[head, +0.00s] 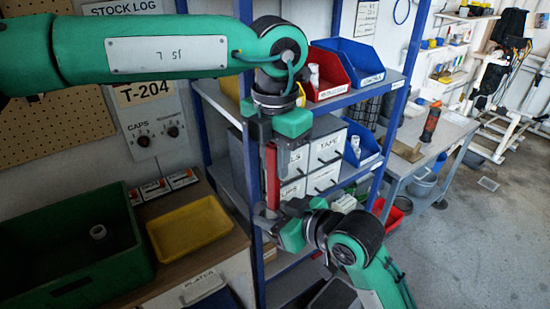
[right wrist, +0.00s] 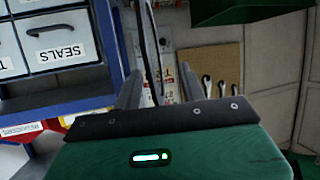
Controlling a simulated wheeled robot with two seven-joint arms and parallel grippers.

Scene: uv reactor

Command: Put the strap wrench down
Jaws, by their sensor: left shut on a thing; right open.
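My left gripper (head: 272,138) is shut on a long red handle, seemingly the strap wrench (head: 271,178), which hangs upright below it in front of the blue shelf rack. My right gripper (head: 280,222) is close to the lower end of the handle. It is open; whether it touches the handle I cannot tell. In the right wrist view, thin dark strands, perhaps the wrench's strap (right wrist: 150,50), run between the spread fingers (right wrist: 160,92).
The blue rack (head: 259,240) holds a red bin (head: 328,75), a blue bin (head: 362,62) and labelled drawers (head: 327,148). At left, a green crate (head: 75,290) and a yellow tray (head: 190,228) stand on a wooden bench (head: 160,285). Open floor (head: 470,240) lies at right.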

